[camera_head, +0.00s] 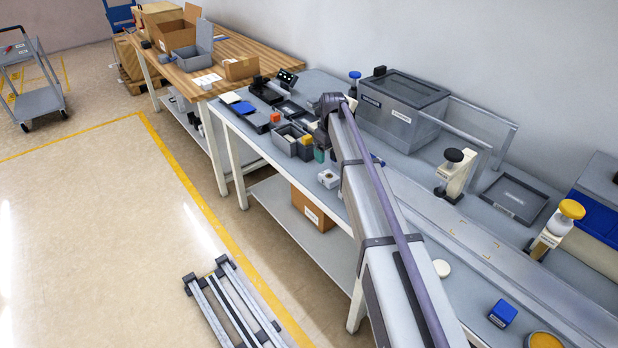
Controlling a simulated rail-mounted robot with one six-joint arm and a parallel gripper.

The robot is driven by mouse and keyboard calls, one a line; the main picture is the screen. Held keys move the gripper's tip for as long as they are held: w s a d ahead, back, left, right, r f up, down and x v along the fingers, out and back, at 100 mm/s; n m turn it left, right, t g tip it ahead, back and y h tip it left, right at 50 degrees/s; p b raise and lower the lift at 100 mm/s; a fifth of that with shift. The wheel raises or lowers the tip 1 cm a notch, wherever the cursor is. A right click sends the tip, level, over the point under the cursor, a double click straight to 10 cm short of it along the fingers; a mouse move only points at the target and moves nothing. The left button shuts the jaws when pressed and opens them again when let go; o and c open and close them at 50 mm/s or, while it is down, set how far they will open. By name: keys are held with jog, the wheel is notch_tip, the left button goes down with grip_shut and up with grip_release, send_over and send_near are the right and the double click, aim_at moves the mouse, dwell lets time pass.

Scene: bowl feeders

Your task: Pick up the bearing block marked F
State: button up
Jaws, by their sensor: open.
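A small pale block with a dark round spot (328,178) sits near the front edge of the grey bench, just left of my arm. It may be a bearing block, but no letter F can be read on it. A blue block (503,313) with a pale mark on top lies near the front edge at the lower right; its marking is too small to read. My arm reaches from the bottom to the middle of the picture. My gripper cannot be made out behind the arm and its wrist.
The grey bench holds open grey bins (284,143), a large lidded grey box (403,100), a long rail (480,255), a dark flat tray (514,196) and yellow-topped (571,210) and black-topped (453,155) posts. A white disc (441,268) lies right of my arm.

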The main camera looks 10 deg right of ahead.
aim_at(329, 176)
notch_tip(329, 176, down, 11)
jog(key=b, duration=1)
jog(key=shift+f+b, duration=0.15)
jog(key=shift+b, duration=0.15)
jog(key=shift+r, duration=0.25)
jog(key=c, duration=1.1)
notch_tip(329, 176, up, 10)
jog(key=p, duration=1.1)
jog(key=shift+r, duration=0.2)
jog(key=shift+c, duration=0.2)
